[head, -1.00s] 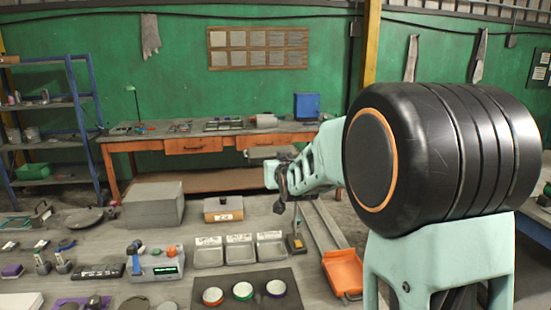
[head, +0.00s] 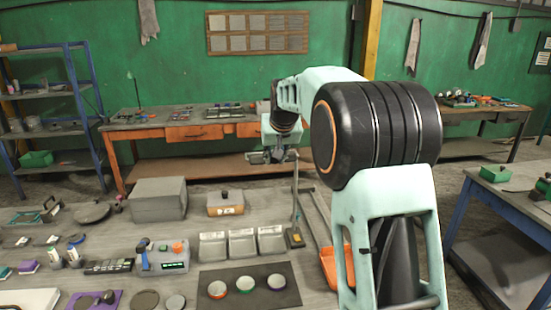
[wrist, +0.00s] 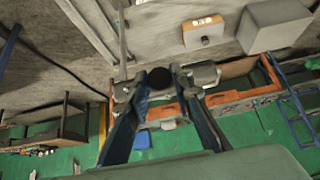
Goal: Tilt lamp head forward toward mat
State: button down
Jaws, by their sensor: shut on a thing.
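The lamp is a thin upright post on a small dark base with an orange patch (head: 295,238), standing right of the small bins. Its head is at the top of the post, partly hidden by my gripper (head: 274,155) in the head view. In the wrist view, a silver-grey cylinder (wrist: 204,74), apparently the lamp head, lies at the right fingertip. My gripper (wrist: 156,84) is shut on the lamp head, with a round black part between its blue fingers. The lamp post (wrist: 122,42) runs up at left. The dark mat (head: 255,301) lies in front, bearing three round tins.
Three grey bins (head: 242,241) stand behind the mat. A wooden box (head: 225,204) and a grey block (head: 158,200) stand farther back. An orange tray (head: 334,268) lies right of the lamp. Tools and devices crowd the left of the table.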

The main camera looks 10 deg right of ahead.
jog(key=shift+w+r+g, duration=0.15)
jog(key=shift+r+g, duration=0.1)
jog(key=shift+g, duration=0.15)
dwell(0.3)
jog(key=c, duration=1.7)
grip_release()
jog(key=v, duration=1.2)
